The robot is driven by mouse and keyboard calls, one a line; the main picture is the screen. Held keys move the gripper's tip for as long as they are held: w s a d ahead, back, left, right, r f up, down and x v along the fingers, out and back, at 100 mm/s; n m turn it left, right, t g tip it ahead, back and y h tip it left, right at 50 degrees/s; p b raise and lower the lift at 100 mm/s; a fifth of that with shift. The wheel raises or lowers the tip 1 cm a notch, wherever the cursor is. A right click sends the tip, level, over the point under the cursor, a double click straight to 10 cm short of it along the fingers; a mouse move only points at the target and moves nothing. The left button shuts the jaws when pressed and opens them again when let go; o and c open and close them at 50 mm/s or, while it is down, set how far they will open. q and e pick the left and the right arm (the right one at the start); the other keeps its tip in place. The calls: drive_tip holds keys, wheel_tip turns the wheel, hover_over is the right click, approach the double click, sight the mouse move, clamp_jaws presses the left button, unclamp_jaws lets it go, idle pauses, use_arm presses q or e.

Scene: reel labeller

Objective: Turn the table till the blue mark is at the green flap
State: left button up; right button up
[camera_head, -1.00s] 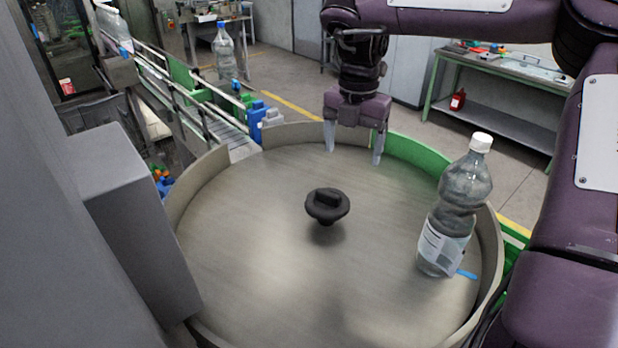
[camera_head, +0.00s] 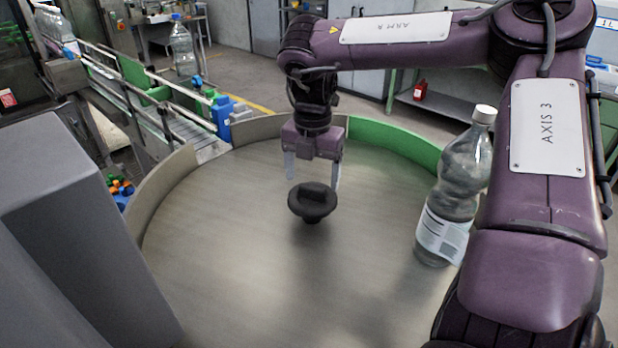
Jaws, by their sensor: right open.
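The round grey table (camera_head: 220,240) has a dark knob (camera_head: 312,202) at its middle. The green flap (camera_head: 395,140) is a curved section of the rim at the far right side. My right gripper (camera_head: 313,178) points down just above and behind the knob. Its two pale fingers are apart with nothing between them, and I cannot tell whether one touches the knob. A clear bottle (camera_head: 456,190) with a white cap and label stands upright on the table's right side. The blue mark is not visible now; my right arm covers the area beside the bottle's base. My left gripper is out of view.
A grey box-shaped housing (camera_head: 70,240) borders the table on the left. A railed conveyor (camera_head: 160,105) leads to the table's far left edge, with another bottle (camera_head: 183,48) behind it. The table's left and front surface is clear.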

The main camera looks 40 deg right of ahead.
drive_tip(key=shift+d+f, duration=0.1)
drive_tip(key=shift+f, duration=0.85)
drive_tip(key=shift+w+f, duration=0.1)
drive_tip(key=shift+f, duration=0.25)
drive_tip(key=shift+r, duration=0.1)
drive_tip(key=c, duration=1.4)
